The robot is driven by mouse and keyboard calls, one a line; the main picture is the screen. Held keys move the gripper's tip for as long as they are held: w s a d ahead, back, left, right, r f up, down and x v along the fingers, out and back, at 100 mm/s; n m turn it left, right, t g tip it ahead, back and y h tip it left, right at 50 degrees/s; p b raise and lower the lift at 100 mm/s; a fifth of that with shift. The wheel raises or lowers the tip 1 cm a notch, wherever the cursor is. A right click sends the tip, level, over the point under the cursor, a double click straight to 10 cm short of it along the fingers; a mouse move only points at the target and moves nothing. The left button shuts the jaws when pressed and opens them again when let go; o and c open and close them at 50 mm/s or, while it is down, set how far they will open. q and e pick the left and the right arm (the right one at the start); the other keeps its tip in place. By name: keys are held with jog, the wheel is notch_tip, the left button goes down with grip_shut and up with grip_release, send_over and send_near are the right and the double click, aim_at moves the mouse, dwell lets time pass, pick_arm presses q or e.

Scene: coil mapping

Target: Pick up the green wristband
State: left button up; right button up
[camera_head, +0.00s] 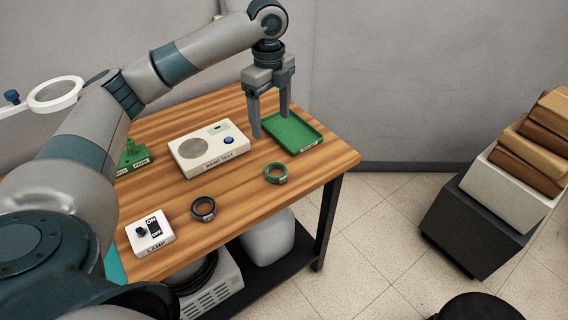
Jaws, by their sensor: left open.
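The green wristband (276,173) lies flat on the wooden table (240,190), toward its right side. It is a ring with a small grey part on its lower right. My left gripper (270,120) points down with its two fingers apart and nothing between them. It hangs above the far right part of the table, at the left edge of the green tray (308,141), farther back than the wristband. My right gripper is not in view.
A black wristband (203,209) lies left of the green one. A white band test box (208,147) stands behind them, and a lamp switch box (150,234) sits at front left. A green stand (133,155) is partly hidden by my arm. Stacked boxes (490,215) stand at right.

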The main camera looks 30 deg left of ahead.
pick_arm(q)
jog(key=p, duration=0.3)
send_over(275, 174)
jog(key=f, duration=1.2)
jog(key=shift+a, duration=0.3)
jog(key=shift+d+f+p, duration=0.1)
jog(key=shift+f+p, duration=0.25)
jog(key=shift+p, duration=0.1)
jog(key=f, duration=0.1)
jog(key=f+p, duration=0.1)
jog(key=f, duration=0.2)
jog(key=shift+d+p, duration=0.25)
jog(key=shift+p, duration=0.05)
jog(key=shift+f, duration=0.25)
